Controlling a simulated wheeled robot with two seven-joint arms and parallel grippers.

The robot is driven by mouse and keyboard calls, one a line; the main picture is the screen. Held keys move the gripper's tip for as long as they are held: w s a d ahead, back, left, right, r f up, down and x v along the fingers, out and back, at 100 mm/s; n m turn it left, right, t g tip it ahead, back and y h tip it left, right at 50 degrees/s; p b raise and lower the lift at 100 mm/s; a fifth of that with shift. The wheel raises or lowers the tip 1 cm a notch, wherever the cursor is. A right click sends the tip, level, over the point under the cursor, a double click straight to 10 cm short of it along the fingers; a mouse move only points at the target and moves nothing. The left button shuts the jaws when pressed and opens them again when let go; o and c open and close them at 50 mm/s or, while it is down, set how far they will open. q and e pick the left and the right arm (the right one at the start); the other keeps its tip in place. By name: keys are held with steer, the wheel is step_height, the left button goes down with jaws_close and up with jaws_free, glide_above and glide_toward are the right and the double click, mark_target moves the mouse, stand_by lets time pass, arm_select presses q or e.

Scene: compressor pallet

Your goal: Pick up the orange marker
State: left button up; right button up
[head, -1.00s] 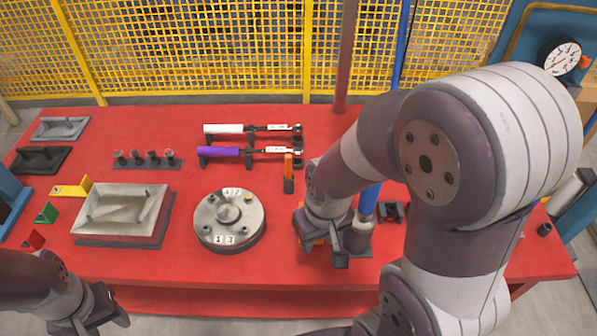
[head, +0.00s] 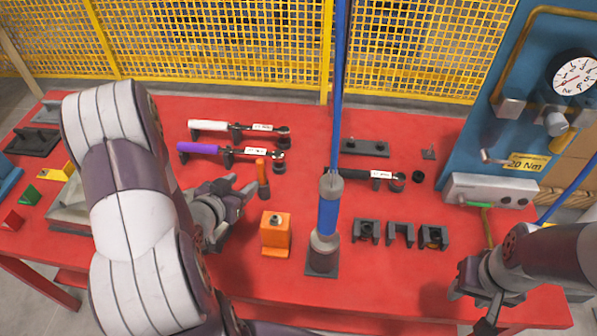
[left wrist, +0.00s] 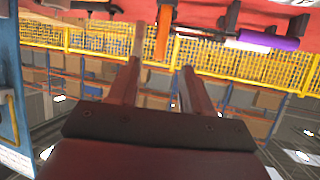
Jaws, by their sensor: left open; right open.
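The orange marker (head: 261,172) stands upright in a small dark holder near the middle of the red table. In the left wrist view it appears as an orange bar (left wrist: 162,35) near the top edge, lined up with the gap between my fingers and beyond their tips. My left gripper (head: 243,187) is open and empty, just left of the marker, with its fingers pointing toward it; I see no contact. The left gripper's fingers also show in the left wrist view (left wrist: 160,68). My right gripper (head: 472,308) is open and empty at the table's front right.
Dark brackets (head: 400,234) sit further right. A blue panel with a gauge (head: 574,76) stands at right.

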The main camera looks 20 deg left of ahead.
mark_target(258, 165)
arm_select(q)
steer(key=x, duration=0.8)
steer(key=r+p+x, duration=0.1)
steer(key=x, duration=0.3)
steer(key=shift+w, duration=0.5)
steer(key=shift+s+r+t, duration=0.1)
steer(key=shift+t, duration=0.2)
steer(key=c, duration=0.9)
